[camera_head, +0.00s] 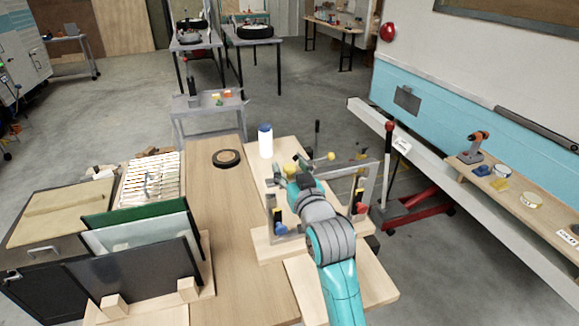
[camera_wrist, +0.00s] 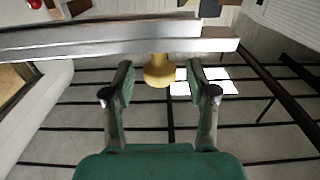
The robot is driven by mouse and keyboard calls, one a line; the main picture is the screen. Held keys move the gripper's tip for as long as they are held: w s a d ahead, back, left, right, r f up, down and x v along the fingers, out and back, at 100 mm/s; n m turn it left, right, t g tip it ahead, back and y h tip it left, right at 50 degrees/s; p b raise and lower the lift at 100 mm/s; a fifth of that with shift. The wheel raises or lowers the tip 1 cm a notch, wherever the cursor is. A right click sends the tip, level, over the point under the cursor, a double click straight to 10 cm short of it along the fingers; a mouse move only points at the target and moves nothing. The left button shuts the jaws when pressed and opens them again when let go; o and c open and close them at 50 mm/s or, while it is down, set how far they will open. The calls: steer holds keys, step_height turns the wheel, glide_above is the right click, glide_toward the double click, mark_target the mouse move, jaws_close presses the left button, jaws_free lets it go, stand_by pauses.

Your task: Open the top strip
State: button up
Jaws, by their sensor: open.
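In the wrist view a pale metal strip (camera_wrist: 90,49) runs across the upper part of the picture. A round yellow knob (camera_wrist: 158,71) sticks out from its near side. My gripper (camera_wrist: 158,84) is open, with one finger on each side of the knob. A gap shows between the knob and each finger, so the knob is not gripped. In the head view my gripper (camera_head: 299,171) is at a metal frame (camera_head: 365,184) on the wooden bench, and my wrist hides much of the frame. Which bar there is the top strip, I cannot tell.
On the bench (camera_head: 240,270) stand a white bottle with a blue cap (camera_head: 265,142) and a dark roll of tape (camera_head: 227,158). Upright panels in a rack (camera_head: 140,265) stand at the left. A red lever (camera_head: 388,150) rises right of the frame.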

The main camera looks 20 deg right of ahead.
steer(key=shift+w, duration=0.5)
jaws_close()
